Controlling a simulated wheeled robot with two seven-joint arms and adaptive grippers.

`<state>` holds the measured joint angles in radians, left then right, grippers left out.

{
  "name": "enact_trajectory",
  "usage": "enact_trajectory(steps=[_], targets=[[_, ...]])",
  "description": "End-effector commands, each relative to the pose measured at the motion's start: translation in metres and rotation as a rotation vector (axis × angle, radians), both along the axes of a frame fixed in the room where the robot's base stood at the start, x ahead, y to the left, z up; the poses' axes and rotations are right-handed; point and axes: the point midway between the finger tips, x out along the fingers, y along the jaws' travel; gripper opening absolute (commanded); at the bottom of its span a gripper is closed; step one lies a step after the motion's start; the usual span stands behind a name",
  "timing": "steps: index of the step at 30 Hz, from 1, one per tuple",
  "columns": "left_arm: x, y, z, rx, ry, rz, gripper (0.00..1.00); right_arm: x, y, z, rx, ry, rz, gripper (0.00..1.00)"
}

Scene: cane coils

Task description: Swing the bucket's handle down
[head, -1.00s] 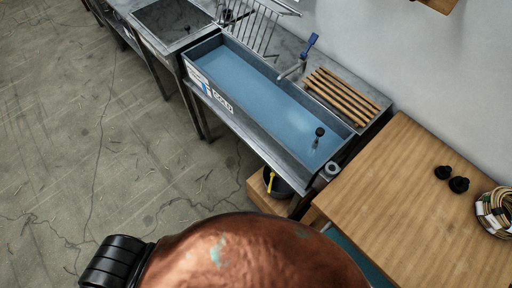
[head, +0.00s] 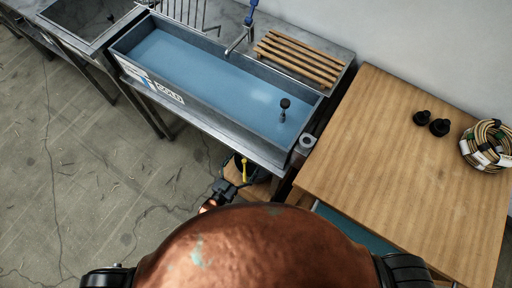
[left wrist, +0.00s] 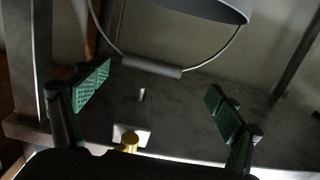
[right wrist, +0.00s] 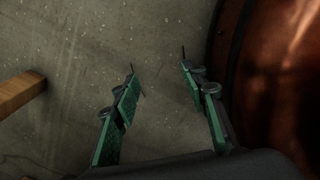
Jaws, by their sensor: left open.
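My left gripper (head: 222,190) is beside the bucket. In the left wrist view it is open (left wrist: 156,92), with the handle grip between and beyond its fingertips; I see no contact. My right gripper (right wrist: 159,75) is open and empty above the floor.
A yellow-ended fitting (left wrist: 130,142) lies low between my left fingers. The sink basin (head: 215,85) overhangs the bucket. A wooden table (head: 400,170) with a cane coil (head: 487,146) and black knobs (head: 430,122) stands at right. The floor (head: 90,190) at left is clear.

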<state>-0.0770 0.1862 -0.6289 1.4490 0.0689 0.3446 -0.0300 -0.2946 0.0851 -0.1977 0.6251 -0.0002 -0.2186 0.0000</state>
Motion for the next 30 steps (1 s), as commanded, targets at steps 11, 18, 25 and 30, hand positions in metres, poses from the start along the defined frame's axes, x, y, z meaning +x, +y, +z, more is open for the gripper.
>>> enact_trajectory(steps=[11,18,25,30], targets=[[0.027,-0.031,0.009,-0.032,-0.052,-0.026,0.87,-0.012,0.004,-0.009,0.004,0.018,-0.001,0.4],[0.054,-0.05,0.008,-0.029,-0.049,-0.024,0.87,0.0,0.01,-0.012,0.009,0.017,-0.009,0.4],[0.063,-0.056,0.009,-0.028,-0.049,-0.024,0.87,0.007,0.009,-0.011,0.006,0.019,-0.013,0.4],[0.063,-0.056,0.01,-0.028,-0.049,-0.024,0.87,0.007,0.009,-0.011,0.006,0.018,-0.013,0.4]])
